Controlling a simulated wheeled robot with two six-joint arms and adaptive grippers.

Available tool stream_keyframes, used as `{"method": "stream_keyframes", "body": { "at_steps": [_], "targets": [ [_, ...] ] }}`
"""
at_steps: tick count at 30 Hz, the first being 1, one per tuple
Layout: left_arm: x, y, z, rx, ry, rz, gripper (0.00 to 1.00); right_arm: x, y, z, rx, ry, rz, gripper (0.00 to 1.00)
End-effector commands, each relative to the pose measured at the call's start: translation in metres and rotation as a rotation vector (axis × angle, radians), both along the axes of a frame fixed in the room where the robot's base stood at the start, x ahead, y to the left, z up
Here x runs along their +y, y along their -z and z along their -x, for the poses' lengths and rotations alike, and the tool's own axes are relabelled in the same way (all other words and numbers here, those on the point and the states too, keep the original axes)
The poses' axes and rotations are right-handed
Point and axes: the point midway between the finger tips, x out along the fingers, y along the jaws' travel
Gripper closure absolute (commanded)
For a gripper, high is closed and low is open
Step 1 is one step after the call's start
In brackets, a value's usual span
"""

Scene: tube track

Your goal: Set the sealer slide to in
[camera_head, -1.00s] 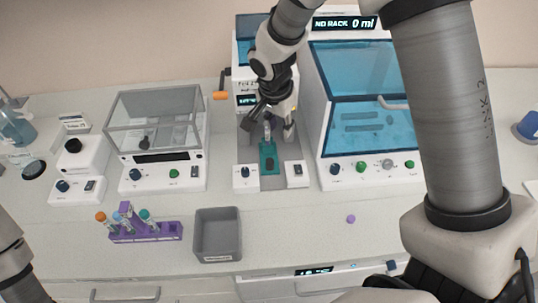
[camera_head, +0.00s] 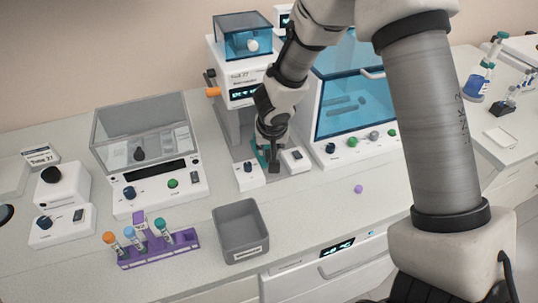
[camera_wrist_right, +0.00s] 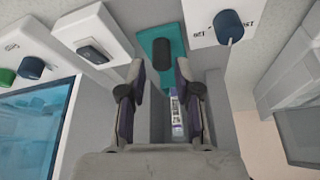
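The sealer (camera_head: 236,70) is the white machine with an orange handle in the middle of the head view. Its teal slide (camera_head: 260,158) is at the base, mostly hidden by my right gripper. In the right wrist view the slide (camera_wrist_right: 147,43) carries a black knob (camera_wrist_right: 161,60). My right gripper (camera_head: 275,168) points down over the slide. In the wrist view the gripper (camera_wrist_right: 160,78) is open, its fingers apart, with the knob just past the fingertips; contact cannot be told. A labelled tube (camera_wrist_right: 174,104) shows farther back between the fingers. My left gripper is out of view.
White control boxes (camera_head: 248,177) and (camera_head: 294,160) flank the slide. A blue-windowed cabinet (camera_head: 343,100) stands to the right. A clear-lidded machine (camera_head: 150,150), a purple tube rack (camera_head: 158,250) and a grey bin (camera_head: 241,232) lie left and in front. A purple cap (camera_head: 358,189) is on the bench.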

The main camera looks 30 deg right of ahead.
Motion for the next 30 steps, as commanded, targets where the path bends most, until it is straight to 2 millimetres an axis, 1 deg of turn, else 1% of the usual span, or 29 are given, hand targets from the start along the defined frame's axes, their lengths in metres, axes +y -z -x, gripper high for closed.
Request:
{"method": "stream_keyframes", "body": {
  "at_steps": [1, 3, 6, 13, 14, 15, 16, 17, 23, 26, 30],
  "targets": [
    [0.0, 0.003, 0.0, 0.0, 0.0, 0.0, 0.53, -0.002, 0.011, -0.003, 0.002, 0.0, -0.001, 0.67],
    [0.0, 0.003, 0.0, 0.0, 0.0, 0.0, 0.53, -0.004, 0.02, -0.007, 0.002, -0.001, 0.0, 0.67],
    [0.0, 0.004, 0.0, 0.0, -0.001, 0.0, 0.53, -0.005, 0.028, -0.01, 0.0, -0.001, 0.0, 0.67],
    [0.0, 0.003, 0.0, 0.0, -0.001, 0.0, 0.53, -0.006, 0.03, -0.011, -0.001, 0.0, 0.0, 0.67],
    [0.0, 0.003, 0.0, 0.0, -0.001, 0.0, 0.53, -0.006, 0.03, -0.011, -0.001, 0.0, 0.0, 0.71],
    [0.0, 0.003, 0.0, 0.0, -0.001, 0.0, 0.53, -0.006, 0.03, -0.011, -0.001, 0.0, 0.0, 0.85],
    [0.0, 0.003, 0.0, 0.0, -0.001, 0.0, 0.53, -0.006, 0.03, -0.011, -0.001, 0.0, 0.0, 0.96],
    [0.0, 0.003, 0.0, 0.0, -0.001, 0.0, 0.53, -0.006, 0.03, -0.011, -0.001, 0.0, 0.0, 1.0],
    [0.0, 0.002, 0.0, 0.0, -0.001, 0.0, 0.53, -0.006, 0.029, -0.012, -0.001, 0.0, 0.0, 1.0],
    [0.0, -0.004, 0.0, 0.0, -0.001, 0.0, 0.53, -0.008, 0.027, -0.02, -0.001, 0.001, 0.001, 1.0],
    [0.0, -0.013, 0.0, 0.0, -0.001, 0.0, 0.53, -0.012, 0.026, -0.036, 0.001, 0.003, 0.001, 1.0]
  ]
}}
